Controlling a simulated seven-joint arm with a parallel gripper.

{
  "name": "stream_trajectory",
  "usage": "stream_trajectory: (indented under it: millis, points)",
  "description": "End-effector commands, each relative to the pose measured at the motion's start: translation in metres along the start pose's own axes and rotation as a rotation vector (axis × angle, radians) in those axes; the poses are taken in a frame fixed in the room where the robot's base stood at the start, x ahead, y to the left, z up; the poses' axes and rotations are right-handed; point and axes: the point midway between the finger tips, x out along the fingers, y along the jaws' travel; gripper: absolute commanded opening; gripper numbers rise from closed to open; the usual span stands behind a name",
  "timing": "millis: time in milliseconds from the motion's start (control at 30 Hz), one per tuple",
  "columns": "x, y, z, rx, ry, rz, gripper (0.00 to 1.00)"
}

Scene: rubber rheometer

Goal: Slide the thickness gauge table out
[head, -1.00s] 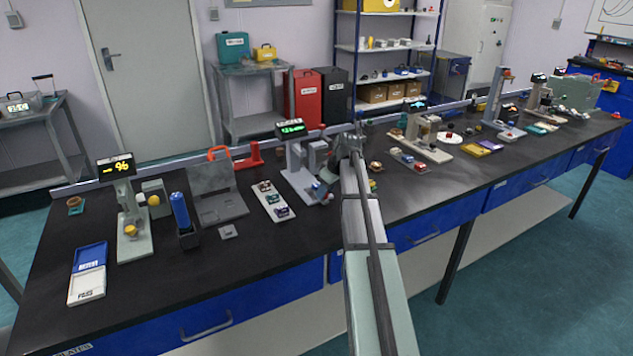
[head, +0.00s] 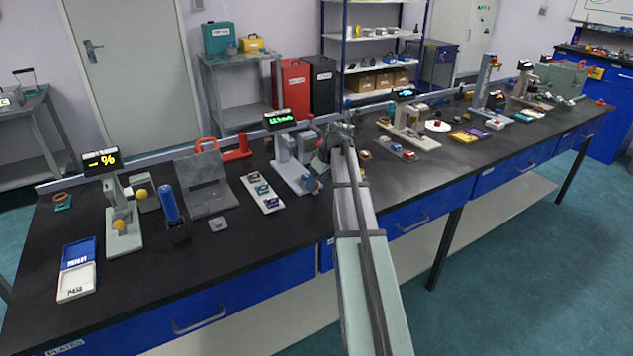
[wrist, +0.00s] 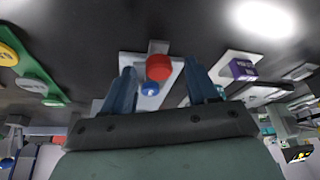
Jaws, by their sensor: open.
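The device that looks like the thickness gauge (head: 283,160) is a grey stand with a green-lit display (head: 279,119), near the middle of the bench. A red knob (head: 309,184) and a blue knob (head: 317,186) sit low at its front right. My gripper (head: 320,170) is just right of the stand, pointing down toward the knobs. In the wrist view, my gripper (wrist: 159,66) is open, its two blue fingers apart. The red knob (wrist: 159,67) and blue knob (wrist: 150,89) show between them. I cannot tell whether the fingers touch anything. The sliding table itself is mostly hidden.
Left of the gauge lie a pale tray with small samples (head: 262,192) and a grey plate stand with a red handle (head: 206,183). A small coloured rack (head: 396,148) and other instruments stand to the right. The bench front (head: 300,230) is clear.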

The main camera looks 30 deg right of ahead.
Motion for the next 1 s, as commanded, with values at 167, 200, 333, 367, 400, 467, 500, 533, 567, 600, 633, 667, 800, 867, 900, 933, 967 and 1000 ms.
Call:
stream_trajectory:
  millis: [167,200,333,367,400,467,500,533,567,600,633,667,800,867,900,933,967,1000]
  points:
    - [-0.024,0.000,0.000,0.000,0.002,0.002,0.59]
    - [-0.031,0.000,0.000,0.000,0.002,0.002,0.59]
    - [-0.055,0.000,0.000,0.000,0.001,0.002,0.59]
    - [-0.060,0.000,0.000,0.000,0.001,0.002,0.59]
    - [-0.068,0.001,0.000,0.000,0.002,0.003,0.59]
    - [-0.079,0.000,0.000,0.000,0.001,0.002,0.59]
    - [-0.085,0.000,0.000,0.000,0.001,0.002,0.59]
    - [-0.090,0.001,0.000,0.000,0.001,0.002,0.59]
    - [-0.095,0.000,0.000,0.000,0.001,0.002,0.59]
    - [-0.101,0.000,0.000,0.000,0.001,0.002,0.59]
    - [-0.105,0.000,0.000,0.000,0.000,0.001,0.59]
    - [-0.109,0.000,0.000,0.000,0.000,0.002,0.59]
    - [-0.123,0.000,0.000,0.000,0.000,0.001,0.59]
    - [-0.127,0.000,0.000,0.000,0.000,0.001,0.59]
    - [-0.129,0.000,0.001,0.000,0.000,0.001,0.59]
    - [-0.130,0.000,0.001,0.000,0.000,0.001,0.59]
    - [-0.131,0.000,0.001,0.000,0.000,0.001,0.59]
    - [-0.132,0.000,0.001,0.000,-0.001,0.000,0.59]
